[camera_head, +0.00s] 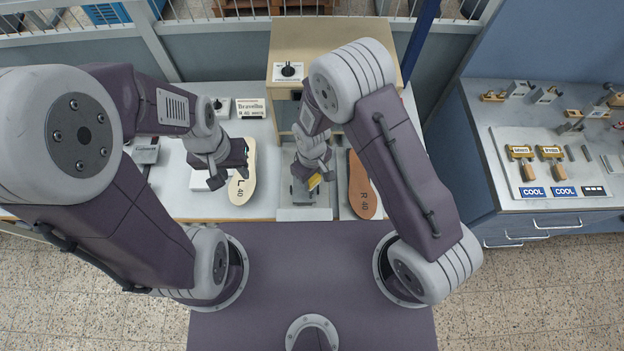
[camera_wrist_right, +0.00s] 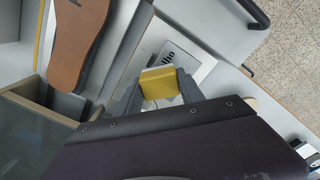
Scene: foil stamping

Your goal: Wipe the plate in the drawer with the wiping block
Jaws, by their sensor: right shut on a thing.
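My right gripper (camera_head: 312,182) is shut on a yellow wiping block (camera_wrist_right: 158,83), low over the pulled-out drawer (camera_head: 305,213) in the middle of the bench. The block also shows as a small yellow patch in the head view. In the right wrist view a pale plate (camera_wrist_right: 196,64) with dark lettering lies by the block's far side, partly hidden by the block and a finger. I cannot tell whether the block touches it. My left gripper (camera_head: 232,182) is empty, its fingers apart, beside the light L 40 insole (camera_head: 242,187).
A brown R 40 insole (camera_head: 361,190) lies right of the drawer, close to my right arm. A wooden-topped housing (camera_head: 330,42) stands behind the drawer. A sign (camera_head: 250,108) stands at the back left. A side bench (camera_head: 520,205) on the right holds tools and a board.

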